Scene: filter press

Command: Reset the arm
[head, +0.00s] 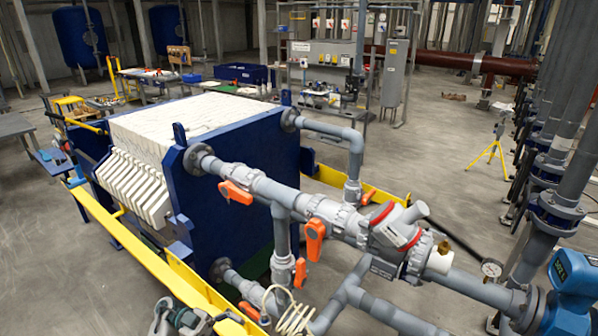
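A grey and green tool-like object (190,320) is cut off by the bottom edge, left of centre. I cannot tell exactly what it is.
A blue filter press (240,190) with white plates stands left of centre, framed by yellow rails (105,222). Grey pipes with orange valve handles (314,240) cross the near right. A coiled pale hose (293,318) is at the bottom. Open floor surrounds a yellow tripod (492,148).

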